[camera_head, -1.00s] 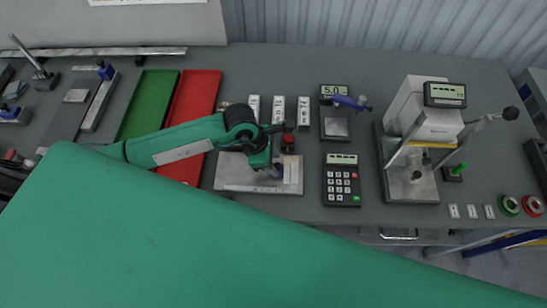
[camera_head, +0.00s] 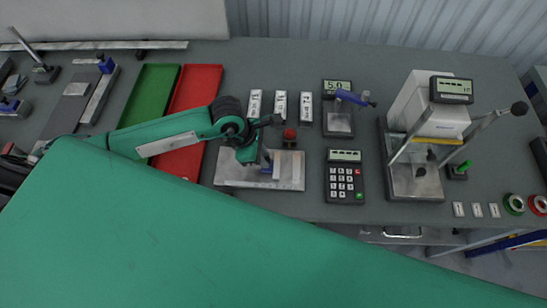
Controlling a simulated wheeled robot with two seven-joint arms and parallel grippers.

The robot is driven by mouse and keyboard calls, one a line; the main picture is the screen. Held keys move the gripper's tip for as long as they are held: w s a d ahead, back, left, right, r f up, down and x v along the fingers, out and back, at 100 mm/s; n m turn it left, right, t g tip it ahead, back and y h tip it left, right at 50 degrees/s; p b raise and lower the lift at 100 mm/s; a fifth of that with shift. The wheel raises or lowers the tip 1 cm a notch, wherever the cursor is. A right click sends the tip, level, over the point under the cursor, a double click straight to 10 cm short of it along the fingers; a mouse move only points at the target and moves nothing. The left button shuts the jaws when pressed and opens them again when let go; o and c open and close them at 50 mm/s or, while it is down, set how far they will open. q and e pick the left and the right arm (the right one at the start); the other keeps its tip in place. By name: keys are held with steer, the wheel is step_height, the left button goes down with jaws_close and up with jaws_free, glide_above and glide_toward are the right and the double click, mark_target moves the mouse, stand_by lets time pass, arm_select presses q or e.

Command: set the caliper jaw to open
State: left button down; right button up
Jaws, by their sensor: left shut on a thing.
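My left gripper (camera_head: 266,160) is over the metal plate (camera_head: 232,170) at the front middle of the table. It is shut on a small blue and grey part (camera_head: 266,168), which may belong to the caliper. The wrist hides much of this part, so I cannot tell how far any jaw stands open. A pale upright bar (camera_head: 290,165) shows just right of it on the plate. My right gripper is not in view.
Green (camera_head: 150,97) and red (camera_head: 195,90) trays lie left. A red-knobbed block (camera_head: 289,138) stands behind the plate. A calculator-like keypad (camera_head: 345,180), a blue-armed gauge with a display (camera_head: 338,122) and a lever press (camera_head: 425,125) stand right. The back strip is mostly clear.

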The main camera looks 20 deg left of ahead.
arm_select(q)
steer(key=a+b, duration=0.1)
steer(key=s+a+b, duration=0.1)
steer(key=a, duration=0.1)
steer(key=a+b, duration=0.1)
steer(key=a, duration=0.1)
steer(key=shift+s+a+f, duration=0.2)
steer(key=shift+s+f, duration=0.05)
steer(key=shift+s+a+r+b, duration=0.2)
steer(key=shift+a+b, duration=0.2)
steer(key=shift+a, duration=0.3)
steer(key=c, duration=1.6)
jaws_free()
steer(key=o, duration=0.3)
steer(key=shift+a, duration=0.1)
steer(key=shift+o, duration=0.2)
steer(key=shift+s, duration=0.1)
steer(key=shift+r, duration=0.15)
